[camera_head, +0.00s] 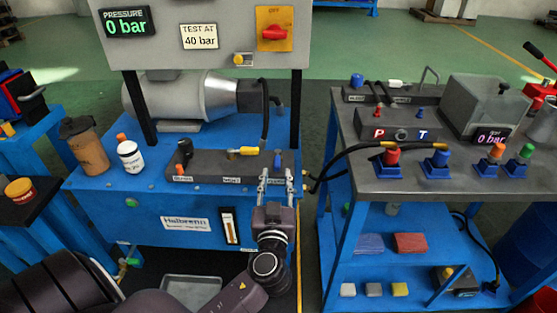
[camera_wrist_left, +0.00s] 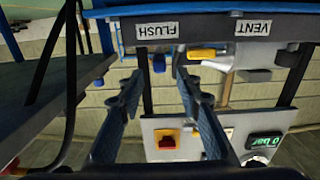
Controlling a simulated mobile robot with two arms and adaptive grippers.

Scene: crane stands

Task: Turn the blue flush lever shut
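The blue flush lever (camera_head: 278,159) stands at the right end of the dark valve block (camera_head: 212,166) on the blue bench. In the left wrist view the blue lever (camera_wrist_left: 159,63) shows end-on near the FLUSH label (camera_wrist_left: 157,31). My left gripper (camera_head: 276,175) is open in front of that end of the block. In the left wrist view its two fingers (camera_wrist_left: 159,76) are apart, with the blue lever seen in the gap between their tips. Nothing is held, and I cannot tell whether a finger touches the lever. My right gripper is not in view.
The yellow vent lever (camera_head: 244,151) is close to the left of the blue one. A pressure panel (camera_head: 205,35) reading 0 bar rises behind. A hose (camera_head: 345,158) runs to the right bench (camera_head: 420,184).

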